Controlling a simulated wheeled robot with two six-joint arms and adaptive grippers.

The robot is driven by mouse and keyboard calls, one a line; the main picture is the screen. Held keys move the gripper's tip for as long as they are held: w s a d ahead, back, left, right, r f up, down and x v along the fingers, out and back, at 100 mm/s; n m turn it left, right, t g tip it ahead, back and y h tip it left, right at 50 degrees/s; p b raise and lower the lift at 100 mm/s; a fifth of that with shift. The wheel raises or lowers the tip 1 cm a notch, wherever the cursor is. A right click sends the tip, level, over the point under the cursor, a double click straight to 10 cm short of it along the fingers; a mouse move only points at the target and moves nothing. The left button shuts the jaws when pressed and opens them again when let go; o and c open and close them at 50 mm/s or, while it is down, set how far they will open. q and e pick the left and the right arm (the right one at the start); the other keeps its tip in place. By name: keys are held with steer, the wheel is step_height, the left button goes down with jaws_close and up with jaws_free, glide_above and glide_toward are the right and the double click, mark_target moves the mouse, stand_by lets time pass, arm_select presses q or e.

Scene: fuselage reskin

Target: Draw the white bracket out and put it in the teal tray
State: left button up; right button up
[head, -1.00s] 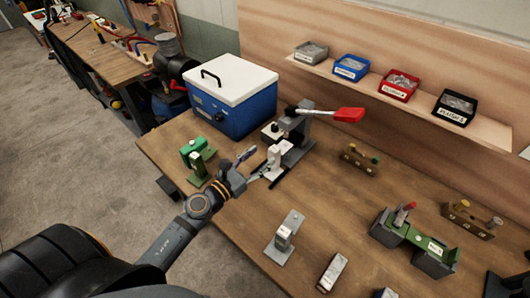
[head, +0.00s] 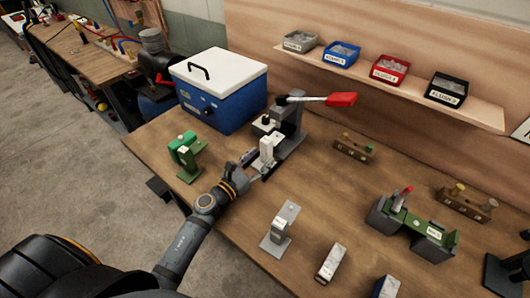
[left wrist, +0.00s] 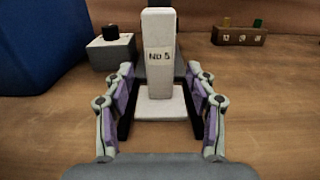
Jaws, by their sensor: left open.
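The white bracket (head: 267,147) stands upright at the foot of the grey press-like fixture (head: 288,128) with a red-handled lever. In the left wrist view the bracket (left wrist: 159,75) carries a label that seems to read "ND 5" and has a wide white foot. My left gripper (head: 256,168) is open low at the bracket's near side. In the left wrist view its fingers (left wrist: 160,92) lie on either side of the bracket, with gaps showing beside its foot. My right gripper is not in view. I see no teal tray in these frames.
A blue cooler box (head: 218,88) stands behind to the left, and a green bracket-like part (head: 186,150) left of my gripper. A grey bracket (head: 281,228) stands nearer the front. A green fixture (head: 411,228) is at the right. Bare table lies between them.

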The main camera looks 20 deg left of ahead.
mark_target(263, 156)
arm_select(q)
steer(key=shift+x, duration=1.65)
jaws_close()
